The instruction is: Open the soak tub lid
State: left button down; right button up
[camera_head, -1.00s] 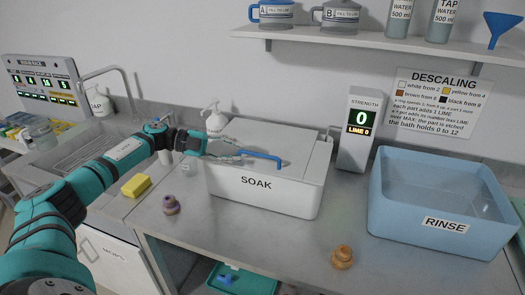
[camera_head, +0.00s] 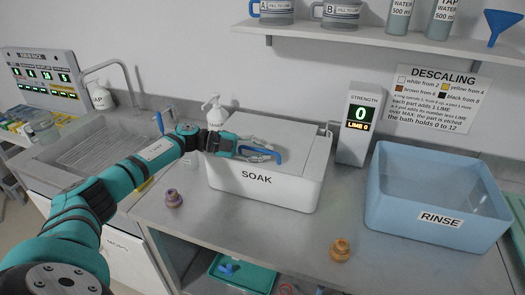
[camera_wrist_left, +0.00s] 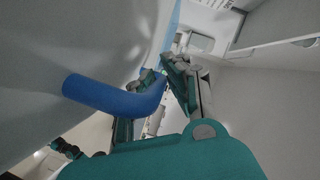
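The white soak tub (camera_head: 222,178) stands on the counter in the middle of the head view, with "SOAK" on its front. Its pale lid (camera_head: 285,133) lies flat on top, looking closed. The lid's blue handle (camera_head: 279,156) is partly hidden by my left gripper (camera_head: 272,154). The gripper's two fingers are apart and reach the handle, one on its upper side and one on its lower side. In the left wrist view the blue handle (camera_wrist_left: 112,97) runs up to the fingers (camera_wrist_left: 165,82); contact cannot be told. My right gripper is not in view.
A blue rinse tub (camera_head: 385,205) stands to the right. A strength display (camera_head: 358,125) reading 0 is behind the soak tub's right end. A soap bottle (camera_head: 215,113) stands behind it at the left. A purple part (camera_head: 174,198) and an orange-brown part (camera_head: 340,249) lie in front.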

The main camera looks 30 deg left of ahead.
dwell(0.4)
pick_arm(q)
jog(key=shift+w+r+p, duration=0.1)
jog(key=shift+r+p, duration=0.4)
jog(key=w+a+r+n+g+p, duration=0.1)
jog(key=w+r+n+p, duration=0.1)
jog(key=r, duration=0.4)
jog(key=w+r+n+g+p, duration=0.1)
jog(key=w+r+n+p, duration=0.1)
jog(key=w+r+p, duration=0.2)
jog(key=shift+w+a+r+g, duration=0.35)
jog(key=shift+w+r+g, duration=0.05)
jog(key=shift+r, duration=1.25)
jog(key=c, duration=1.6)
grip_release()
jog(key=shift+c, duration=0.2)
jog(key=shift+a, duration=0.1)
